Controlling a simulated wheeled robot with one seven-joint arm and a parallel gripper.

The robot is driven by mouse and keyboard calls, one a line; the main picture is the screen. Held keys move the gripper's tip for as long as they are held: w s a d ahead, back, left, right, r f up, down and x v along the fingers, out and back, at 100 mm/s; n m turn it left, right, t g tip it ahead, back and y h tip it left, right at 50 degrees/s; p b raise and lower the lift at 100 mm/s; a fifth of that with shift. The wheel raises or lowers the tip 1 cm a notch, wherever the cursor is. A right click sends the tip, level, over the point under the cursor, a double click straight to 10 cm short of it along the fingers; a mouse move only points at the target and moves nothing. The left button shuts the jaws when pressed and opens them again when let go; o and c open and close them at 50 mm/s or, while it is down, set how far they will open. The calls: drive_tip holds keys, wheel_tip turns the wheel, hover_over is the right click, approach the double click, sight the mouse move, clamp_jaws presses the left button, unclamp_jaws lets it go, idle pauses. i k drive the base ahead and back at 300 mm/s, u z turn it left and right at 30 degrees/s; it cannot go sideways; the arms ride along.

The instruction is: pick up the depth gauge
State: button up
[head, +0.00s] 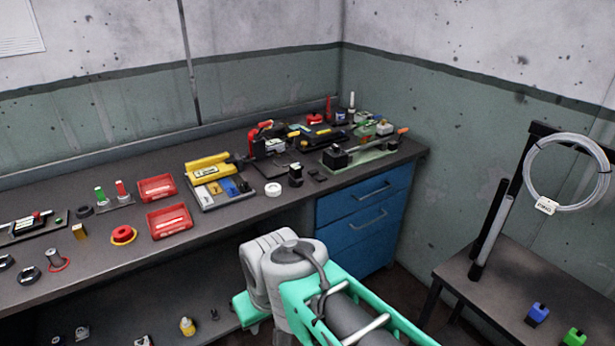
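I cannot tell for certain which thing is the depth gauge; the tools on the dark workbench (120,250) are small in this view. A flat dark tray (12,238) at the far left bears a slim tool with red and pale parts (38,217). A yellow boxy tool (208,163) lies behind a grey tray of small parts. My grey and teal arm rises at the bottom centre, in front of the bench. My gripper's fingers do not show, so I cannot see whether it holds anything.
Several tools crowd the bench's far right end, above blue drawers (363,215). A dark side table (500,283) stands at right, near a hanging cable coil (530,180). A lower shelf holds small items.

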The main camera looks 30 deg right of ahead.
sight(295, 170)
drive_tip(key=z, duration=0.35)
drive_tip(key=i, duration=1.05)
drive_tip(key=u, duration=1.7)
drive_tip(key=k, duration=0.85)
drive_tip(key=z, duration=0.75)
drive_tip(key=i, duration=0.5)
